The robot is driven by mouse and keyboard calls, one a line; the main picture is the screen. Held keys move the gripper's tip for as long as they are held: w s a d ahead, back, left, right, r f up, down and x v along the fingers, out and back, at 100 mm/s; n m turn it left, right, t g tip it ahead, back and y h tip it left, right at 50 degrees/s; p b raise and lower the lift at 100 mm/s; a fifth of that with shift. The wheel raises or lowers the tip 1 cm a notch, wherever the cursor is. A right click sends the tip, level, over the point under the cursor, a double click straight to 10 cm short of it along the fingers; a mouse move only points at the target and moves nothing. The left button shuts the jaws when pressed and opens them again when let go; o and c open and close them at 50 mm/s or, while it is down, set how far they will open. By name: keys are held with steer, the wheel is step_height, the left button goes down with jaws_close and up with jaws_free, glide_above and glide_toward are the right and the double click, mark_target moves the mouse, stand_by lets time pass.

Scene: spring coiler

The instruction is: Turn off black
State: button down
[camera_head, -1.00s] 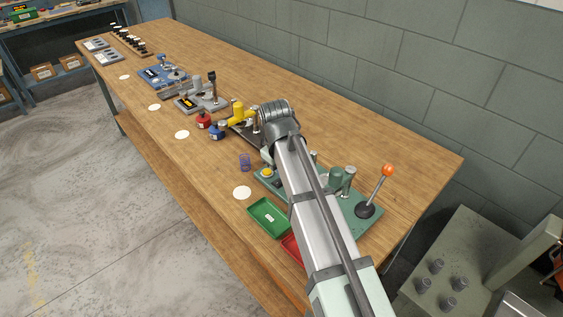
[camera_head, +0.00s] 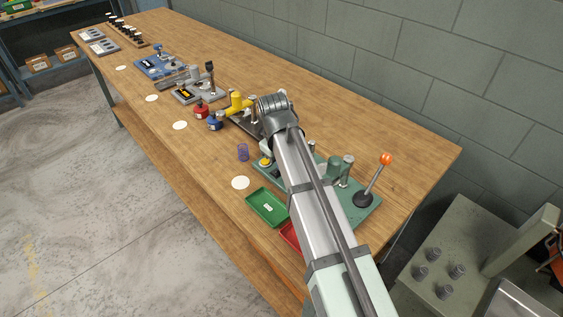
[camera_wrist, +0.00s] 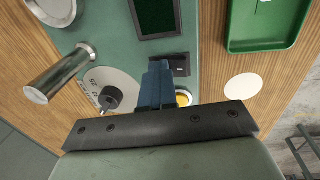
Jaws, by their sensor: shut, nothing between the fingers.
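A small black rocker switch (camera_wrist: 183,65) is set in the teal base plate (camera_wrist: 208,22) of the coiler, below a dark screen (camera_wrist: 156,14) in the wrist view. A yellow button (camera_wrist: 184,97) is partly hidden behind the fingers.
A metal post (camera_wrist: 60,72) and a dial with a black knob (camera_wrist: 110,97) stand left of my fingers. Other fixtures line the bench's far end.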

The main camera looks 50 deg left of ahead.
mark_target(276, 171)
steer(key=shift+s+f, duration=0.1)
steer(key=shift+s, duration=0.1)
steer(key=shift+s, duration=0.6)
steer(key=shift+r, duration=0.2)
step_height(276, 171, up, 14)
steer(key=s, duration=0.1)
steer(key=shift+s, duration=0.3)
steer(key=shift+f, duration=0.1)
steer(key=shift+w+a, duration=0.25)
steer(key=shift+w, duration=0.45)
